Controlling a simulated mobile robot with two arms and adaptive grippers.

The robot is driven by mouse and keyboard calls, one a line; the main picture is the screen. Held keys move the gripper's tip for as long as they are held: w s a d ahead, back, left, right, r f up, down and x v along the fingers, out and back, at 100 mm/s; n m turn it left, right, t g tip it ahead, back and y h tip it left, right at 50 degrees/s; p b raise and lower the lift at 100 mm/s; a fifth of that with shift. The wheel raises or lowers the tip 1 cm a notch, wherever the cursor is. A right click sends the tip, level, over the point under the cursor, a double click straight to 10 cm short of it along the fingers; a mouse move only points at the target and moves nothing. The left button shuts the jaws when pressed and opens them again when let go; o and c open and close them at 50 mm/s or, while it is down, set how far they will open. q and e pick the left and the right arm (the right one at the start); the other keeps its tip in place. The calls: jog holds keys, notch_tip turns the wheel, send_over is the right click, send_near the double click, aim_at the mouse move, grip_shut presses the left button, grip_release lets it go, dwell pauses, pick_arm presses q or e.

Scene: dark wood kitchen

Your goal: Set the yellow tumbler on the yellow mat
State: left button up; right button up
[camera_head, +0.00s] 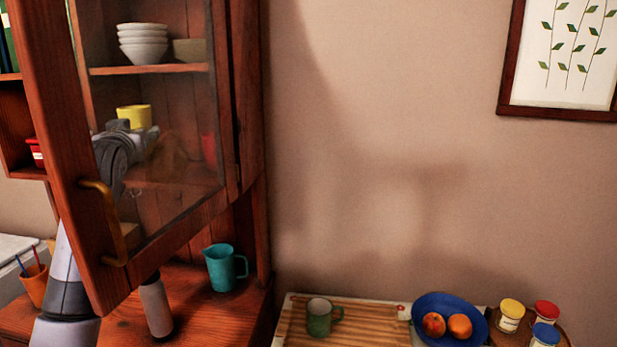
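A yellow tumbler (134,115) shows through the glass door of the wooden wall cabinet, below the shelf with bowls. My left arm comes up from the lower left and passes behind the door. My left gripper (122,132) is at the tumbler, just below and in front of it in the picture. The glass blurs the fingers, so I cannot tell whether they are closed on the tumbler or whether it rests on anything. I see no yellow mat. My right gripper is not in view.
The cabinet door (140,236) with its brass handle (108,222) stands beside my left arm. White bowls (143,44) and a red cup (209,149) are behind glass. A teal jug (221,268), green mug (320,316), blue fruit bowl (424,304) and jars stand below.

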pick_arm(q)
jog(key=shift+s+a+r+n+y, duration=0.15)
jog(key=shift+s+a+r+y, duration=0.15)
jog(key=shift+s+a, duration=0.25)
jog(key=shift+s+a+r+n+y, duration=0.2)
jog(key=shift+s+a+r, duration=0.2)
jog(key=shift+s, duration=0.2)
jog(key=s+a+r+n+g+y, duration=0.2)
jog(key=s+a+y, duration=0.15)
jog(key=a, duration=1.05)
jog(key=s+d+f+m+t+h, duration=0.1)
jog(key=s+d+f+h, duration=0.1)
jog(key=d+f, duration=0.5)
jog(key=s+d+f+m+t+h, duration=0.15)
jog(key=d+f, duration=0.25)
jog(key=f, duration=0.7)
jog(key=s+d+f+m+h, duration=0.1)
jog(key=s+d+f+h, duration=0.1)
jog(key=d+f, duration=0.45)
jog(key=shift+s+d+f+m+h, duration=0.5)
jog(key=shift+s+d+f+h, duration=0.35)
jog(key=shift+s+d+f, duration=2.95)
jog(key=shift+s+d+f+m+h, duration=0.7)
jog(key=shift+s+d+f, duration=1.8)
jog(key=shift+s+d, duration=2.6)
jog(key=s+a+f, duration=0.1)
jog(key=s+f, duration=0.2)
jog(key=s, duration=0.6)
jog(key=shift+s+a, duration=0.25)
jog(key=shift+a, duration=0.05)
